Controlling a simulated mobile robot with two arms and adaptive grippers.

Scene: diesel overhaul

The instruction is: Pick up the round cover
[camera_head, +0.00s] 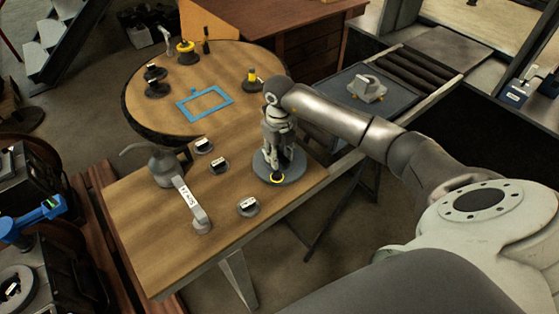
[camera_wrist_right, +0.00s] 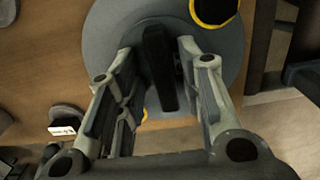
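The round cover (camera_head: 294,170) is a flat grey disc with a yellow-rimmed dark hole at its front edge. It lies at the right end of the wooden workbench (camera_head: 150,265). In the right wrist view the cover (camera_wrist_right: 108,38) has an upright black grip (camera_wrist_right: 158,68) near its middle. My right gripper (camera_head: 273,155) points down over the cover. In the right wrist view its fingers (camera_wrist_right: 160,60) stand open on either side of the grip, with gaps showing. The fingers hide part of the disc. My left gripper is not in view.
Small labelled dark parts (camera_head: 220,166) and a grey lever-like part (camera_head: 190,205) lie on the bench left of the cover. A round table (camera_head: 140,110) with a blue frame (camera_head: 205,101) stands behind. A tray (camera_head: 350,95) holding a metal part is at the right.

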